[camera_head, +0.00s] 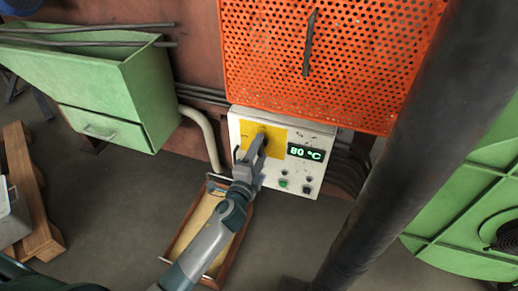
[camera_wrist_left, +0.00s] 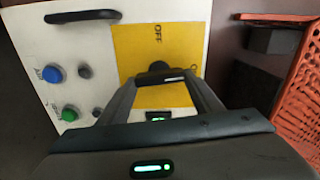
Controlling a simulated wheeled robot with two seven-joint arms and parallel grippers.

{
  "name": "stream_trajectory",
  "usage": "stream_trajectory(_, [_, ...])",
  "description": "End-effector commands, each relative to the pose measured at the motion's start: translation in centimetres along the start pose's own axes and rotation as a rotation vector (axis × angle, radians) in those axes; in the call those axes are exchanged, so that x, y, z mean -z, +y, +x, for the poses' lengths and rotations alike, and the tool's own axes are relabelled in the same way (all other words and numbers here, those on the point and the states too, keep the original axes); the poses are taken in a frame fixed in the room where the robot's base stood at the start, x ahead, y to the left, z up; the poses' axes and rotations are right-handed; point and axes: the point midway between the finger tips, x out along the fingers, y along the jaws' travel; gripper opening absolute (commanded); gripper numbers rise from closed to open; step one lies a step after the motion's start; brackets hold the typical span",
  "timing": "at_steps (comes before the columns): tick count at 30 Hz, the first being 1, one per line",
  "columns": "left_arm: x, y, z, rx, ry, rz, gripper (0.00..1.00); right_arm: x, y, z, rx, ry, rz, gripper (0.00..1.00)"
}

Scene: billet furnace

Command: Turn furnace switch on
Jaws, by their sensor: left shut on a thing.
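The furnace control panel (camera_head: 240,122) is a white box with a yellow plate (camera_head: 276,137) and a display reading 80 °C (camera_head: 306,152). In the left wrist view, a dark rotary switch (camera_wrist_left: 159,68) sits on the yellow plate (camera_wrist_left: 130,45), below the word OFF. A light line on the switch runs roughly sideways toward a second, partly hidden label at the right. My left gripper (camera_head: 260,142) is at the yellow plate, shut on the switch, with one finger on each side of it. In the head view the gripper largely hides the switch. My right gripper is out of view.
An orange perforated guard (camera_head: 340,50) hangs above the panel. Green (camera_head: 283,184) and dark buttons are low on the panel. A shallow tray (camera_head: 172,245) lies below, under my left arm. A green cabinet (camera_head: 120,90) stands at left; a thick dark column crosses the right side.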

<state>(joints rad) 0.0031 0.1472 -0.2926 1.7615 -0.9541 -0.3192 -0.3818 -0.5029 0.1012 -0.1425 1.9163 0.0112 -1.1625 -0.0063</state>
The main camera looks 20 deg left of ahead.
Motion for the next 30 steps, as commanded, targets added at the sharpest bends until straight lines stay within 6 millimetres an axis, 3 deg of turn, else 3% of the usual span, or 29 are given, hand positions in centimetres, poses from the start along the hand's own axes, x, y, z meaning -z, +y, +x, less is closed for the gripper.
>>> stream_trajectory(9, [0.1, 0.1, 0.0, 0.000, 0.002, 0.116, 0.37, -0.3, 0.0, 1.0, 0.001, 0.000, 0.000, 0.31])
stream_trajectory(22, [0.1, 0.1, 0.0, 0.000, 0.002, 0.130, 0.37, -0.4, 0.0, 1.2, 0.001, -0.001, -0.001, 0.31])
stream_trajectory(23, [0.1, 0.1, 0.0, 0.000, 0.002, 0.130, 0.62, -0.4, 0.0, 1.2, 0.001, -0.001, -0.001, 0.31])
stream_trajectory(25, [0.1, 0.1, 0.0, 0.000, 0.002, 0.130, 0.78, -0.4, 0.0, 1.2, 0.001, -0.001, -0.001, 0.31])
stream_trajectory(30, [0.1, 0.1, 0.0, 0.000, 0.001, 0.129, 0.78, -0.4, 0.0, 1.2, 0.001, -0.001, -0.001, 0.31])
